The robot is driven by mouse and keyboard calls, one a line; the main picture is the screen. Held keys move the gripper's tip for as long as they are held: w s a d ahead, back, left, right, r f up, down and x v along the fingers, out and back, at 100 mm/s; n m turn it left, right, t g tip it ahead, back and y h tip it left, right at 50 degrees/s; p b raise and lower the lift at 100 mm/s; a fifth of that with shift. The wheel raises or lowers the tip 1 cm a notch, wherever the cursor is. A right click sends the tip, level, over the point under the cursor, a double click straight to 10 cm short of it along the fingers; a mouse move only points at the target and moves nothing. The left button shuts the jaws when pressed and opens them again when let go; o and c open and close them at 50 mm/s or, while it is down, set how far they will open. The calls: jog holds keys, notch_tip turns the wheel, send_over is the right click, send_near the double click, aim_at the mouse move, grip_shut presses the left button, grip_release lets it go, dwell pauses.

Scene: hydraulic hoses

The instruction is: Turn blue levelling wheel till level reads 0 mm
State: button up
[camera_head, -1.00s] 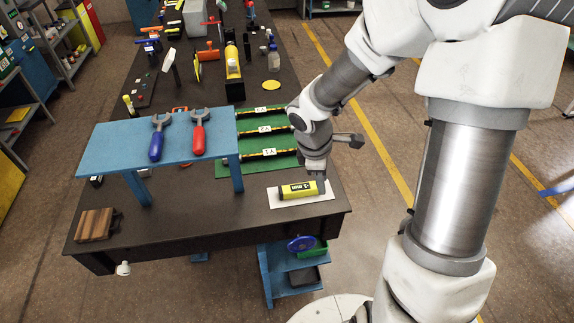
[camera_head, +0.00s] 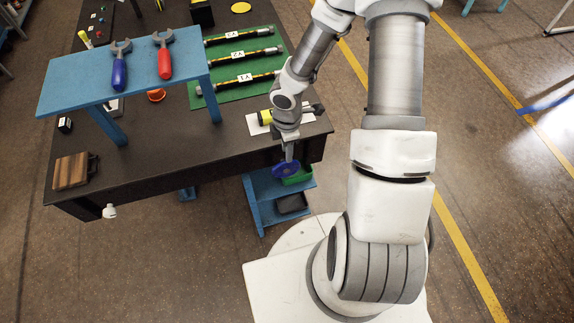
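The blue levelling wheel (camera_head: 285,170) is at the table's front right corner, just below the tabletop edge, above a blue side shelf. My gripper (camera_head: 289,158) points down over the wheel and overlaps its upper part in the picture. I cannot tell whether it touches the wheel. Its fingers are seen narrow, so their opening is unclear. The yellow level (camera_head: 265,117) lies on a white plate (camera_head: 254,126) near the right table corner. My wrist hides most of it, and no reading is legible.
A blue side shelf (camera_head: 262,188) holds a green bin (camera_head: 298,176) and a dark bin (camera_head: 291,204). A blue stand (camera_head: 75,80) carries a blue wrench (camera_head: 119,68) and a red wrench (camera_head: 164,58). Hoses lie on a green mat (camera_head: 265,92). The floor right of my base is clear.

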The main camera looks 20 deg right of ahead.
aim_at(286, 169)
notch_tip(286, 169, down, 8)
jog(key=shift+r+b, duration=0.15)
jog(key=shift+b, duration=0.9)
grip_shut()
